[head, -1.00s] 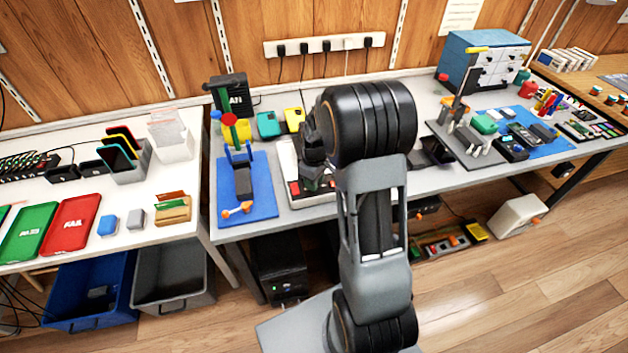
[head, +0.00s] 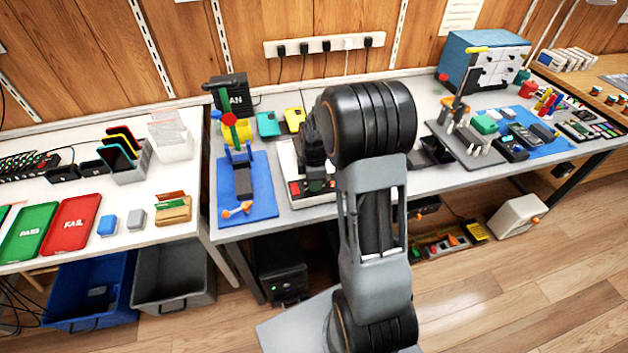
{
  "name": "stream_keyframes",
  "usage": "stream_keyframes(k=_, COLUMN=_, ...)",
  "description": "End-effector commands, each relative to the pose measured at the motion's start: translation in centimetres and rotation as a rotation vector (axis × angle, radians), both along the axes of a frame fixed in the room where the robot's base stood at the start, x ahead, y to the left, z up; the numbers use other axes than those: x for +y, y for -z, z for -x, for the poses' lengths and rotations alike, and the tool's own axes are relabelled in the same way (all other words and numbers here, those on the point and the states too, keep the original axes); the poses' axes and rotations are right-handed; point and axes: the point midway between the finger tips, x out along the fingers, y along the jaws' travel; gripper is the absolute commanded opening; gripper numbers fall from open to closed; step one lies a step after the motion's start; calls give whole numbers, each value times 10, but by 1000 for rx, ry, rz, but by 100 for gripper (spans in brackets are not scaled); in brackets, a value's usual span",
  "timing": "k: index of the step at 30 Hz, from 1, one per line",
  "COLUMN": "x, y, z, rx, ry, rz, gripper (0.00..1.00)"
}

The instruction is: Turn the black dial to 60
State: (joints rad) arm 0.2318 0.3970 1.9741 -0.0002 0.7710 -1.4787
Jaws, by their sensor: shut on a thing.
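A pale device with a dark front panel (head: 296,189) stands on the grey bench, left of my arm. Small red and green parts show on its front. My gripper (head: 316,172) is low over this device, pointing down and partly hidden by my own dark wrist and arm. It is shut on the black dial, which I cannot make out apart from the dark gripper. The dial's scale and pointer are hidden, so its setting cannot be read.
A blue mat (head: 262,190) with a clamp fixture lies left of the device. Teal (head: 268,124) and yellow (head: 294,118) cases lie behind it. A grey stand (head: 470,150) is at right. Red (head: 68,224) and green (head: 34,230) trays lie on the left table.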

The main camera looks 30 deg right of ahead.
Motion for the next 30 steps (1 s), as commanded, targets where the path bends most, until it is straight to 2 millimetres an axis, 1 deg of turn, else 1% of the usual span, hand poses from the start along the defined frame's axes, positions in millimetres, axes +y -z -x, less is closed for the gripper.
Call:
stream_keyframes(k=6, x=0, y=-1, z=-1, rx=-2, ry=-33, rz=1, gripper=6)
stream_keyframes(k=18, x=0, y=-1, z=-1, rx=-3, ry=-37, rz=1, gripper=6)
stream_keyframes(k=19, x=0, y=-1, z=-1, rx=-3, ry=-37, rz=1, gripper=32)
stream_keyframes(k=26, x=0, y=0, z=0, rx=-2, ry=-37, rz=1, gripper=54)
stream_keyframes(k=27, x=0, y=0, z=0, rx=-1, ry=-37, rz=0, gripper=55)
stream_keyframes(k=30, x=0, y=0, z=0, rx=-1, ry=-37, rz=0, gripper=55)
